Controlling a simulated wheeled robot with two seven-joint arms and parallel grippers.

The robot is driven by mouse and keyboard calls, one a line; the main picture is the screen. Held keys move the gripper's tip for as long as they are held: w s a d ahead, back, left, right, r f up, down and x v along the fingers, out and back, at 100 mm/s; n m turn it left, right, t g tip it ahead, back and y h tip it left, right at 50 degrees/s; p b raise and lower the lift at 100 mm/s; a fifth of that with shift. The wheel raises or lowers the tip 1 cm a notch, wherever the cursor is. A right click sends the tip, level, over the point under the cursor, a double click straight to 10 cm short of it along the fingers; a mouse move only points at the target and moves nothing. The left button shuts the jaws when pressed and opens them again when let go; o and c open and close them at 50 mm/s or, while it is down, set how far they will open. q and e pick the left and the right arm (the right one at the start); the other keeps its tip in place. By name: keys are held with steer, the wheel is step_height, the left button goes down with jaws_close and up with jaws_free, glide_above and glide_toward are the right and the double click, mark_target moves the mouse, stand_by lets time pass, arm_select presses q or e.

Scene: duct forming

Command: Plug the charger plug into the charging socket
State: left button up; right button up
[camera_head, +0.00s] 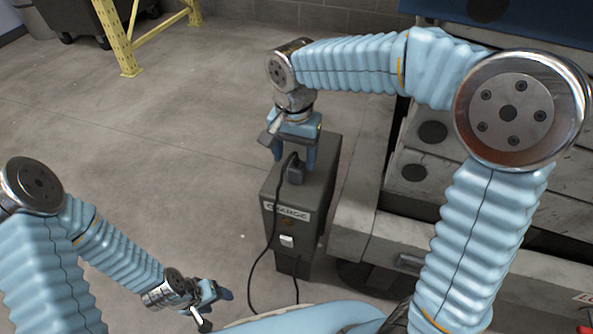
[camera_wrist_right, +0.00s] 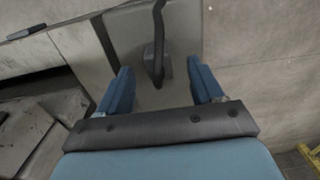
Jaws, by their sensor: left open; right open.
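The black charger plug (camera_head: 296,174) sits on top of the grey charging box (camera_head: 323,190), with its black cable looping down the box's left side. My right gripper (camera_head: 294,158) points down over the box top, open, its blue fingers on either side of the plug. In the right wrist view the plug (camera_wrist_right: 154,68) lies between the two separated fingertips (camera_wrist_right: 158,80), with a gap on each side. The box front bears a CHARGE label and a small white fitting (camera_head: 287,240); I cannot tell whether that is the socket. My left gripper (camera_head: 218,293) is open and empty, low at the left.
A grey metal machine or bench (camera_head: 370,215) stands close to the right of the box. A yellow frame (camera_head: 122,40) stands at the back left. The concrete floor (camera_head: 170,130) left of the box is clear.

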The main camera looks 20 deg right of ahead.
mark_target(297, 164)
steer(key=f, duration=0.4)
steer(key=shift+w+d+f+b, duration=0.2)
steer(key=shift+d+f+b, duration=0.05)
steer(key=shift+d+b, duration=0.1)
steer(key=c, duration=1)
steer(key=shift+r, duration=0.15)
steer(key=shift+r, duration=0.25)
step_height(297, 164, up, 2)
steer(key=shift+a+r+p, duration=0.1)
steer(key=shift+r+p, duration=0.05)
steer(key=shift+p, duration=0.2)
steer(key=s+d+r, duration=0.2)
steer(key=s+r, duration=0.1)
steer(key=s, duration=0.1)
steer(key=s+d+r, duration=0.2)
steer(key=s+r, duration=0.1)
steer(key=s, duration=0.1)
steer(key=s+d+r+p, duration=0.1)
steer(key=s+d+r, duration=0.1)
steer(key=s+r, duration=0.2)
steer(key=shift+s+d, duration=0.2)
steer(key=shift+d, duration=0.1)
